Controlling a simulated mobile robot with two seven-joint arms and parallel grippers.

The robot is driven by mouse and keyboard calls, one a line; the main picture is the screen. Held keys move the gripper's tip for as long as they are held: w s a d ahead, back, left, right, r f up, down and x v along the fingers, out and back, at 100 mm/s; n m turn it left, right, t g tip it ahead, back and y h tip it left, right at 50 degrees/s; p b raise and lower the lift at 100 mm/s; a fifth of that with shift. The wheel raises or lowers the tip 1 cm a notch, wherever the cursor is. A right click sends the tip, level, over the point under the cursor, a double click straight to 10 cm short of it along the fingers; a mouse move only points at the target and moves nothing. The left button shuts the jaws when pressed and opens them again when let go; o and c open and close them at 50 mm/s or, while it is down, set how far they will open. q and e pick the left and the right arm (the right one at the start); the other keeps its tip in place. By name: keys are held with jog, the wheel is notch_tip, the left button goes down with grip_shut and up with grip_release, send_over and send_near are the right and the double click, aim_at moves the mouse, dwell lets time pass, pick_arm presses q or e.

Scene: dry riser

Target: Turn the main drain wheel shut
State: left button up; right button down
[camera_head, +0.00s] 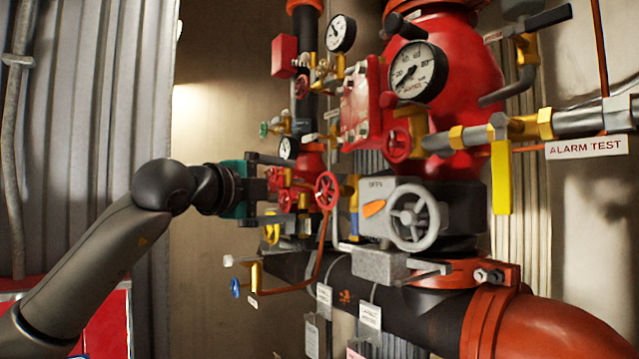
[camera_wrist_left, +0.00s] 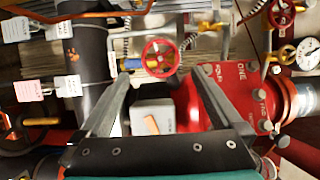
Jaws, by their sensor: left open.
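A red spoked handwheel (camera_head: 327,190) on a yellow valve body stands just beyond my left gripper in the head view. It also shows in the left wrist view (camera_wrist_left: 159,57), past the fingertips and roughly between them. No readable label marks it as the main drain wheel. My left gripper (camera_head: 306,190) reaches in from the left with its fingers apart, one above the other, and nothing between them. In the left wrist view the open fingers (camera_wrist_left: 163,82) point at the wheel. Contact with it cannot be told. My right gripper is out of view.
A grey handwheel (camera_head: 414,217) on a dark valve body sits to the right. A copper pipe (camera_head: 318,262) with a small blue wheel (camera_head: 235,287) runs below. Gauges, a yellow lever (camera_head: 501,178) and a large black pipe (camera_head: 400,305) crowd the area. Corrugated wall is at left.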

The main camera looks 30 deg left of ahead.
aim_at(321, 192)
pick_arm(q)
jog(key=w+p, duration=0.4)
jog(key=w, duration=0.5)
jog(key=shift+w+r, duration=0.15)
jog(key=shift+w, duration=0.2)
jog(key=shift+w+p, duration=0.35)
jog(key=shift+w, duration=0.3)
jog(key=shift+f, duration=0.2)
